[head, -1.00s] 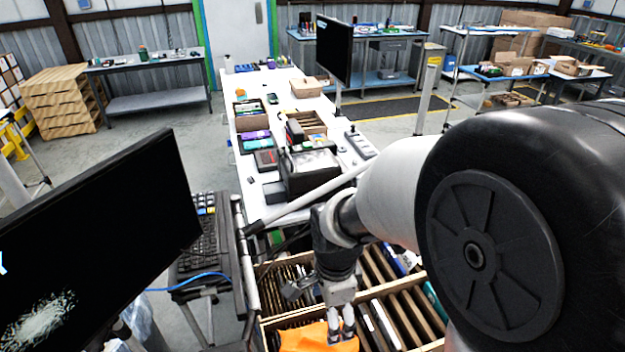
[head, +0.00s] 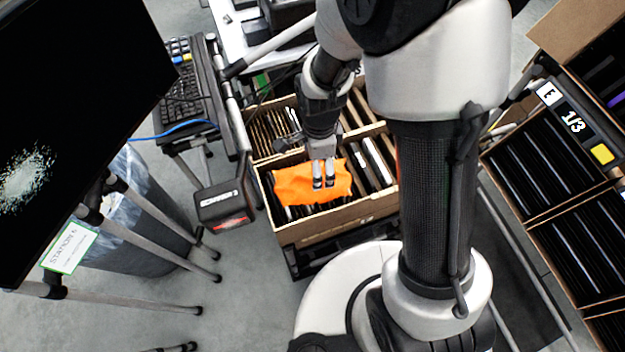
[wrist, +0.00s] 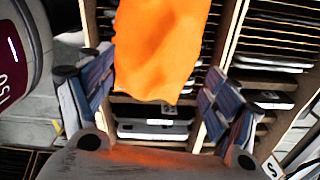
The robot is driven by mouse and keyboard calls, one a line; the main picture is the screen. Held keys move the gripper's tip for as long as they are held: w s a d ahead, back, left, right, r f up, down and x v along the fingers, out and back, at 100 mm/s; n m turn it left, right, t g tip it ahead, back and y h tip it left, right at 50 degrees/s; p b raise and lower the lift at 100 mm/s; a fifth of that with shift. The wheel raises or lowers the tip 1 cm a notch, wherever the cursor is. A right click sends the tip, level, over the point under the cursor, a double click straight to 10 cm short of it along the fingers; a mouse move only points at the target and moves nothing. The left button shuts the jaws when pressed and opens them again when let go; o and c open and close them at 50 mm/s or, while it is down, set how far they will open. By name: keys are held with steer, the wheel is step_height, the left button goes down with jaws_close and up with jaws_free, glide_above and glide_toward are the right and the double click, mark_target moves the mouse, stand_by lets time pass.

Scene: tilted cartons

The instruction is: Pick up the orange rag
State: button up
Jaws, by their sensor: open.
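The orange rag (head: 295,185) lies draped over the slotted contents of the near carton (head: 330,222). In the wrist view the rag (wrist: 160,50) hangs across the carton's upper middle, between the two finger pads. My gripper (head: 323,183) is above the right part of the rag, fingers pointing down. In the wrist view my gripper (wrist: 158,108) is open, with a finger on each side of the rag's lower edge. I cannot tell whether the fingertips touch the rag.
A second carton (head: 262,112) with slotted items sits behind. A dark box-shaped device (head: 224,204) is left of the near carton. A monitor (head: 75,110) and keyboard (head: 185,95) stand at left. Cartons with dark slotted items (head: 560,190) are at right.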

steer(key=f, duration=0.1)
steer(key=f+b, duration=0.1)
steer(key=f, duration=0.1)
steer(key=s+f+b, duration=0.1)
steer(key=shift+a+f, duration=0.15)
steer(key=shift+a, duration=0.15)
steer(key=shift+w+f, duration=0.15)
steer(key=shift+f, duration=0.3)
steer(key=shift+c, duration=0.2)
steer(key=c, duration=1)
steer(key=shift+r, duration=0.15)
step_height(320, 180, up, 20)
steer(key=p, duration=0.6)
